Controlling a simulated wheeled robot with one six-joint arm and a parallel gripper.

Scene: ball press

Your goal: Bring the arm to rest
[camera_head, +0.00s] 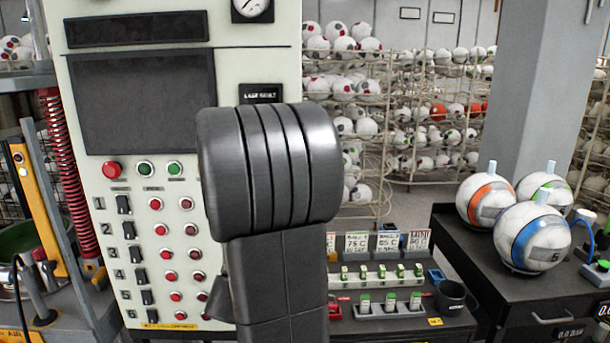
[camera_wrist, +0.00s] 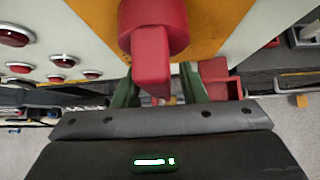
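My gripper (camera_wrist: 158,82) shows in the wrist view with its two green fingers apart. A red switch handle (camera_wrist: 152,62) sits on a yellow plate (camera_wrist: 208,30) between and just above the fingers. A gap shows between the handle and the right finger; whether the left finger touches it I cannot tell. In the head view my dark arm stands upright in front of the pale control panel (camera_head: 226,75). It hides part of the panel, and my gripper does not show there.
Panel buttons (camera_wrist: 48,62) lie left of my gripper. In the head view, a dark bench (camera_head: 400,325) with small green-topped parts and a mug (camera_head: 451,297) is right of my arm. Balls (camera_head: 530,237) stand on a black cabinet (camera_head: 480,280). A grey pillar (camera_head: 540,100) rises behind.

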